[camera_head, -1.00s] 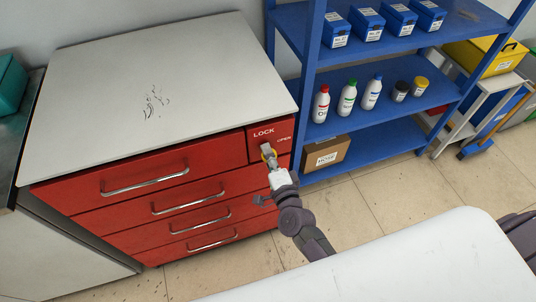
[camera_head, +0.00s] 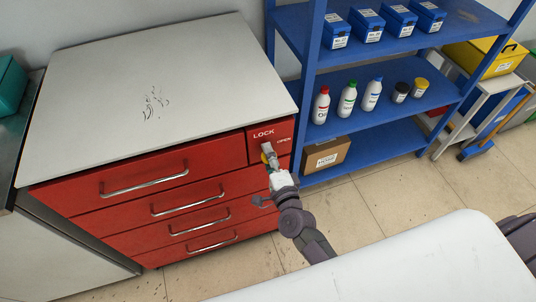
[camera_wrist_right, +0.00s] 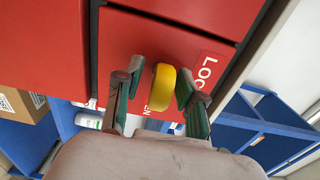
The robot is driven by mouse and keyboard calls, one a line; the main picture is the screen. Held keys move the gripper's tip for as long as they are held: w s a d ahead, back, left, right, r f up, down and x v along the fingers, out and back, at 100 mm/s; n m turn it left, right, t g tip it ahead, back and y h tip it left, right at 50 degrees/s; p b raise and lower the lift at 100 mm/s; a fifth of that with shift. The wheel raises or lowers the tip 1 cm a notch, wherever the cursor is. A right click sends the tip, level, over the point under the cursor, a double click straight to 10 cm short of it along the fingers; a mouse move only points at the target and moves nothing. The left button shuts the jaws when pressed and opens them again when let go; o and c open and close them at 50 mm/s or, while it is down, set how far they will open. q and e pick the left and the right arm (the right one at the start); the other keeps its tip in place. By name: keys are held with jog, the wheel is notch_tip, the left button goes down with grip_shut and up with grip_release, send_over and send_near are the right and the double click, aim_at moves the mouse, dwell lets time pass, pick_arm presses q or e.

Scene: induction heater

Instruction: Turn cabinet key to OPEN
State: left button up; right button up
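The yellow cabinet key (camera_wrist_right: 162,88) sits in the lock panel (camera_head: 259,139) at the red cabinet's top right corner. LOCK is printed above the key and OPEN to its right. In the head view the key (camera_head: 264,158) shows only as a small yellow bit beside my right gripper (camera_head: 268,153). In the right wrist view my right gripper (camera_wrist_right: 163,88) has a finger on each side of the key, close against it. My left gripper is not in view.
The cabinet (camera_head: 150,75) has a pale top and several drawers with metal handles. To the right stands a blue shelf (camera_head: 400,135) with bottles, jars and blue boxes, and a cardboard box (camera_head: 326,154) low down. A pale surface (camera_head: 420,265) fills the lower right.

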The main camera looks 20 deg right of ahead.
jog(key=shift+s, duration=0.25)
jog(key=s, duration=1.1)
jog(key=shift+s+d, duration=0.2)
jog(key=shift+s, duration=0.1)
